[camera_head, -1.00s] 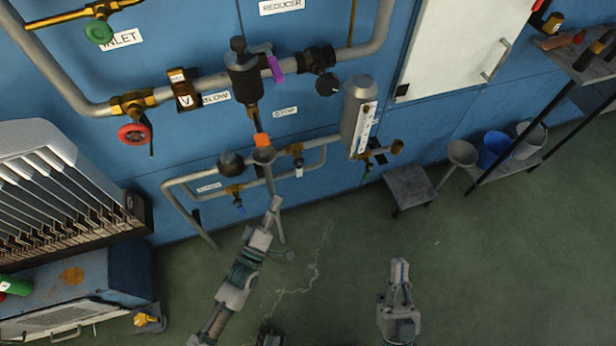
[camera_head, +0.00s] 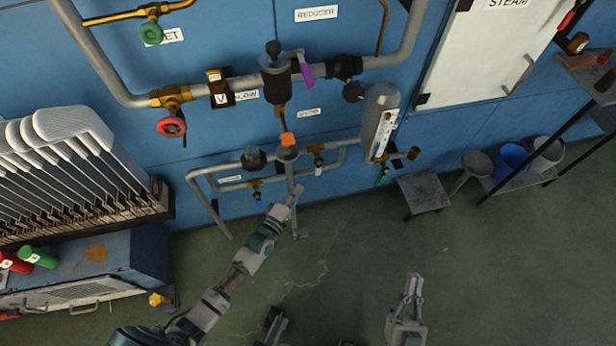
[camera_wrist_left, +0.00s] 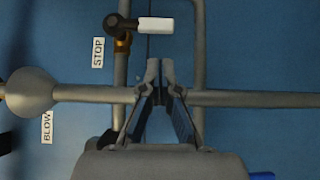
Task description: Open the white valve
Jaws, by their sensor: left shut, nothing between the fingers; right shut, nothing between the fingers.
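The white valve handle (camera_head: 318,171) hangs below a brass fitting on the lower pipe in the head view. In the left wrist view the white handle (camera_wrist_left: 155,25) is at the top, its lever pointing right from a brass body beside the STOP label. My left gripper (camera_head: 296,191) is shut and empty, to the lower left of the handle in the head view and apart from it. In the left wrist view its fingertips (camera_wrist_left: 160,68) lie below the handle, in front of a grey pipe. My right gripper (camera_head: 413,277) is shut and empty over the floor.
A grey cylinder (camera_head: 378,122) stands right of the valve. A blue-handled valve (camera_head: 257,196) is on the same pipework to the left. A red valve wheel (camera_head: 171,127) is further left. A small stool (camera_head: 425,187) and buckets (camera_head: 510,157) stand right. The middle floor is clear.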

